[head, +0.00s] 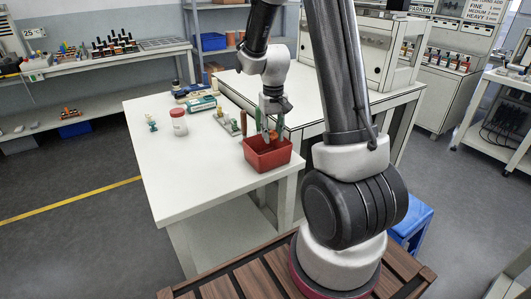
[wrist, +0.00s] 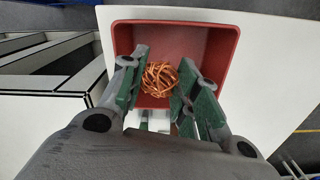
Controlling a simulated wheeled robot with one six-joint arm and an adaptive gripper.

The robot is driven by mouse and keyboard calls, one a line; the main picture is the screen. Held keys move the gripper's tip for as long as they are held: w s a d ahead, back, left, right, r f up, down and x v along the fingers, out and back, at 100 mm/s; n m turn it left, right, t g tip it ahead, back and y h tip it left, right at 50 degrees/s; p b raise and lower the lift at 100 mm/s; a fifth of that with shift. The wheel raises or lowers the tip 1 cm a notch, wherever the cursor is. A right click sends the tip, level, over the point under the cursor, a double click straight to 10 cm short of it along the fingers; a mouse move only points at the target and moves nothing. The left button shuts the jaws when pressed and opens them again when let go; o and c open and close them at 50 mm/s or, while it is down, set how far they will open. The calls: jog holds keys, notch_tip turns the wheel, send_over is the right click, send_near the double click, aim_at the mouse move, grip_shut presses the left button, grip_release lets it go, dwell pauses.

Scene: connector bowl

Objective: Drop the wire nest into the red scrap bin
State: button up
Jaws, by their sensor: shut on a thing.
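The red scrap bin (head: 256,160) stands at the near right corner of the white table. In the wrist view the open bin (wrist: 229,60) lies below my gripper. My gripper (head: 268,132) points down over the bin. In the wrist view its green-padded fingers (wrist: 163,64) are on either side of the copper-coloured wire nest (wrist: 159,80), shut on it. The nest shows against the bin's inside, and its exact height over the bin floor cannot be told. In the head view an orange patch of the nest (head: 271,137) shows between the fingers, at about the bin's rim.
A white jar with a red lid (head: 179,124) and a small teal item (head: 152,123) stand on the white table (head: 190,170). Several tools and boxes lie toward its back. A second white bench (head: 300,92) adjoins on the right. The table's near left part is clear.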

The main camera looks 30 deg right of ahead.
jog(key=shift+f, duration=0.6)
jog(key=o, duration=0.8)
jog(key=shift+o, duration=0.2)
notch_tip(320, 180, up, 12)
jog(key=shift+s, duration=0.1)
